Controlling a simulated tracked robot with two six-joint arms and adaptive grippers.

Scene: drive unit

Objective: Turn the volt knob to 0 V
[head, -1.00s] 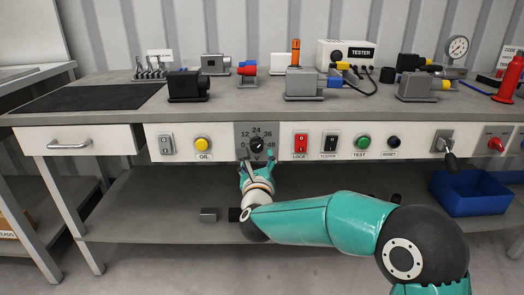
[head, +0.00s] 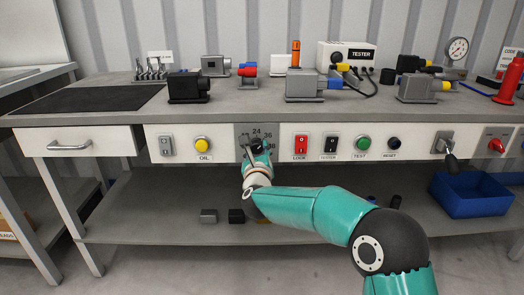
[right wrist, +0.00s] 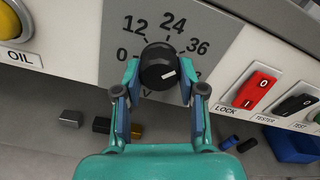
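The volt knob (right wrist: 157,66) is black and round, with a white mark pointing to the lower right, on a grey dial plate (right wrist: 213,30). The labels 0, 12, 24 and 36 show; the place right of the knob below 36 is hidden by a finger. My right gripper (right wrist: 158,78) is open, one finger at each side of the knob, with what looks like a small gap on both sides. In the head view my right gripper (head: 256,145) covers much of the knob and dial. My left gripper is not in view.
The yellow OIL button (head: 203,145) is left of the dial, the red LOCK switch (head: 301,145) right of it. The bench top (head: 240,108) above holds motors and a tester (head: 346,54). A blue bin (head: 470,195) and small blocks are on the lower shelf.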

